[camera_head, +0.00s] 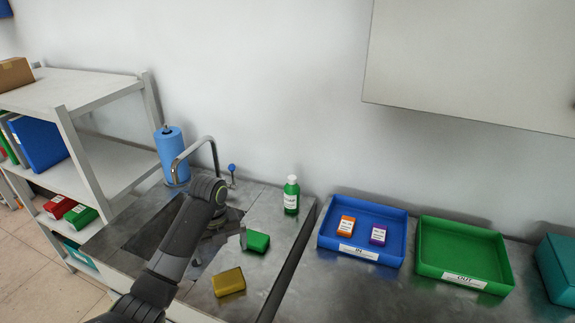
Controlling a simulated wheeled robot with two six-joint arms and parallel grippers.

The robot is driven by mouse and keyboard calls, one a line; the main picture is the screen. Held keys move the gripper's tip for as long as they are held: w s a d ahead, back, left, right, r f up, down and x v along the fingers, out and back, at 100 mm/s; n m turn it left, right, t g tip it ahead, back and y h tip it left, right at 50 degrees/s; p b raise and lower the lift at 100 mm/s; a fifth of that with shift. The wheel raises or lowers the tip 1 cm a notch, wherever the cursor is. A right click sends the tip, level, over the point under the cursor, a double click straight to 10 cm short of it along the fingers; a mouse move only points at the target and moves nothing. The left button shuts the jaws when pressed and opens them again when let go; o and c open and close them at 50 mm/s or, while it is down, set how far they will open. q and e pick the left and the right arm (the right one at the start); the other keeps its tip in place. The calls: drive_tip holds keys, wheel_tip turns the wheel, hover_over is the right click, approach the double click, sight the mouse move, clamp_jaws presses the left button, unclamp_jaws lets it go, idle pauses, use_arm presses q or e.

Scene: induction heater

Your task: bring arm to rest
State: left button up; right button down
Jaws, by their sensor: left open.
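My left arm (170,250) reaches in from the lower left and bends down over the sink. My left gripper (221,247) hangs low over the sink, partly hidden by its own wrist. It is open, and I see nothing held in it. One finger shows close beside a green block (257,241) on the counter; I cannot tell whether they touch. My right gripper is not in view.
A yellow block (228,282) lies on the front of the metal counter. A green bottle (291,195) stands upright behind. A faucet (197,145) and blue paper roll (171,155) stand at the back. A blue IN tray (329,243) and green OUT tray (428,270) sit right.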

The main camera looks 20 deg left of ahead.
use_arm(q)
drive_tip(key=s+d+f+n+t, duration=0.1)
drive_tip(key=s+f+n, duration=0.3)
drive_tip(key=s+n, duration=0.35)
drive_tip(key=s+d+f+n+t, duration=0.1)
drive_tip(key=s+d+f+n, duration=0.1)
drive_tip(key=s+f+n, duration=0.45)
drive_tip(key=s+r+n+t+y, duration=0.1)
drive_tip(key=s+r+n, duration=0.2)
drive_tip(key=s+n, duration=0.45)
drive_tip(key=s+r+n+t+y, duration=0.1)
drive_tip(key=s+r+n, duration=0.2)
drive_tip(key=s+n, duration=0.5)
wheel_tip(320, 180, down, 32)
drive_tip(key=s+a+r+g+b, duration=0.1)
drive_tip(key=s+a+g+b, duration=0.1)
drive_tip(key=b, duration=0.4)
drive_tip(key=s+d+f+b, duration=0.1)
drive_tip(key=s+f+b, duration=0.1)
drive_tip(key=s+f, duration=0.5)
drive_tip(key=s+f+h+b, duration=0.1)
drive_tip(key=s+f+b, duration=0.1)
drive_tip(key=s+f, duration=0.5)
drive_tip(key=shift+d+f+m+g, duration=0.35)
drive_tip(key=shift+f+m+g, duration=0.1)
drive_tip(key=shift+f, duration=2.5)
